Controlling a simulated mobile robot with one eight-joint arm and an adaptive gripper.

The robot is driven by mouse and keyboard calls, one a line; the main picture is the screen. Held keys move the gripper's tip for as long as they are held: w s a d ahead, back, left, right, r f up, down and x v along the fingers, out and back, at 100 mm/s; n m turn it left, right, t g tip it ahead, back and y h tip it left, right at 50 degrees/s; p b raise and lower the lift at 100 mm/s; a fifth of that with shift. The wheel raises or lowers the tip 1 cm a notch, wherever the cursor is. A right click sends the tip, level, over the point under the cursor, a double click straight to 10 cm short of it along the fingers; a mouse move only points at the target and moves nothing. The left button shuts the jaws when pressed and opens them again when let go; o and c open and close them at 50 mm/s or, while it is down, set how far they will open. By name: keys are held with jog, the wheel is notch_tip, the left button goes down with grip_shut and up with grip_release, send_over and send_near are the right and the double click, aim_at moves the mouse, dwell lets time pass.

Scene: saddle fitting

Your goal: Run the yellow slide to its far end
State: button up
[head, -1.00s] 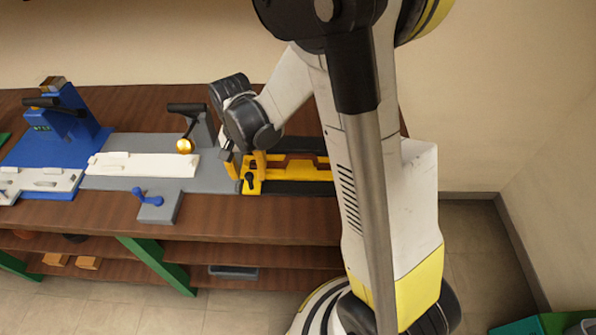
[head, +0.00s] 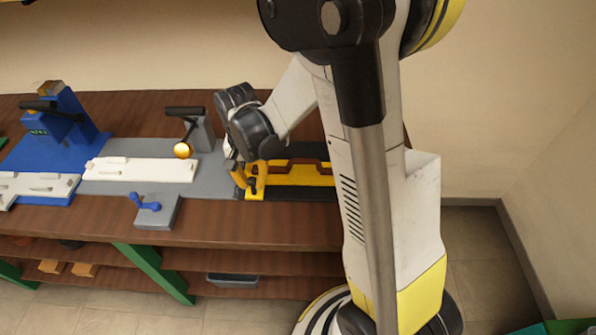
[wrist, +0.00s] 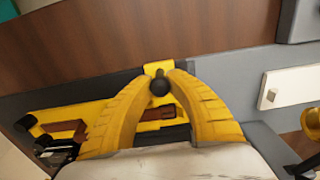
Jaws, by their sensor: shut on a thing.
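The yellow slide (head: 290,181) lies in a dark track (head: 300,195) on the bench, right of the grey fixture plate. In the wrist view the slide (wrist: 75,118) extends to the left, partly covered by my fingers. A black knob (wrist: 159,86) stands on a yellow tab at the slide's end. My gripper (wrist: 160,80) has its two yellow fingers closed around this knob. In the head view my gripper (head: 247,182) is low over the slide's left end. The slide's right end is hidden behind my arm in the head view.
Left of the slide are a white strip (head: 150,170), a black-handled clamp with a gold tip (head: 182,150), and a small blue lever (head: 145,203). A blue fixture (head: 60,130) stands farther left. Bare wooden bench (head: 260,222) lies in front of the track.

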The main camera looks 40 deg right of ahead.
jog(key=shift+s+d, duration=0.25)
jog(key=shift+d, duration=0.1)
jog(key=shift+s+d+b, duration=0.2)
jog(key=shift+s+d, duration=0.95)
jog(key=shift+d, duration=0.4)
jog(key=shift+s+d+b, duration=0.15)
jog(key=shift+s+d, duration=0.95)
jog(key=shift+d, duration=0.45)
jog(key=shift+s+d+b, duration=0.2)
jog(key=shift+s+d, duration=0.95)
jog(key=shift+d, duration=0.4)
jog(key=shift+o, duration=0.7)
jog(key=shift+s+d, duration=0.15)
jog(key=shift+d, duration=0.05)
jog(key=shift+o, duration=0.3)
jog(key=o, duration=0.7)
jog(key=shift+s+d, duration=0.1)
jog(key=shift+d, duration=0.1)
